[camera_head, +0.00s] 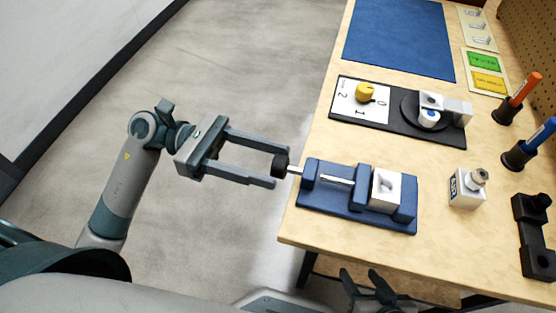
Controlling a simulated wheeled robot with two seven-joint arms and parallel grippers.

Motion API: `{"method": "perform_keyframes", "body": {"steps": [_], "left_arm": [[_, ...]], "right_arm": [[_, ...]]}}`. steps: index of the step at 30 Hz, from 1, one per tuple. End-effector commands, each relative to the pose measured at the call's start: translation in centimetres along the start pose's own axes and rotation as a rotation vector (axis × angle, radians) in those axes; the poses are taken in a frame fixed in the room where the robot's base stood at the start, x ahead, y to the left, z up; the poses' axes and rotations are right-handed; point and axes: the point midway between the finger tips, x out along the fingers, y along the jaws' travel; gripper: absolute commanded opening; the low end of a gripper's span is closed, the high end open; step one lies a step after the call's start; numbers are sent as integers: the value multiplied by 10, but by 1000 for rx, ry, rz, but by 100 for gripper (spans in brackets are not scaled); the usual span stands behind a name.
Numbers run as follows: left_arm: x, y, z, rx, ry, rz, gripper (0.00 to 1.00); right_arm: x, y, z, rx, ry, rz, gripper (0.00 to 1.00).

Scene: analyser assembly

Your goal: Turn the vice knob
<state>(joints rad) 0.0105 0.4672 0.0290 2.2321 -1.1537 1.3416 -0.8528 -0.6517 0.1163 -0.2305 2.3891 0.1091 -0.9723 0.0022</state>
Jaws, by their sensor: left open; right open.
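The blue vice (340,211) sits near the left edge of the wooden table, with a white block (384,190) between its jaws. Its black knob (280,165) sticks out past the table edge on a metal screw. My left gripper (277,170) is open, its two long fingers pointing right at the knob. The fingertips are close to the knob, one on its upper side and one below it; I cannot tell whether they touch it. My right gripper (368,283) shows only in part at the bottom, below the table's front edge, open and empty.
A black base with a yellow dial (366,92) and a round fixture (428,113) stands behind the vice. A blue mat (400,36) lies at the back.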

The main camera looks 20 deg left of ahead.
Motion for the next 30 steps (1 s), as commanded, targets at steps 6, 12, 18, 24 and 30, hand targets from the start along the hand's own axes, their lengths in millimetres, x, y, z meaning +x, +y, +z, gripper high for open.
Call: {"method": "perform_keyframes", "body": {"steps": [6, 12, 18, 24, 30], "left_arm": [[21, 0, 0, -1, -1, -1, 50], [25, 0, 0, -1, 0, 0, 50], [25, 0, 0, -1, 0, 0, 50], [25, 0, 0, -1, 0, 0, 10], [25, 0, 0, -36, 0, -1, 10]], "right_arm": [[-1, 3, 2, -3, -17, 8, 50], [-1, 4, 2, -4, -21, 10, 50], [-1, 4, 2, -4, -21, 11, 50], [-1, 4, 2, -4, -21, 11, 50], [-2, 4, 2, -4, -24, 12, 50]]}}
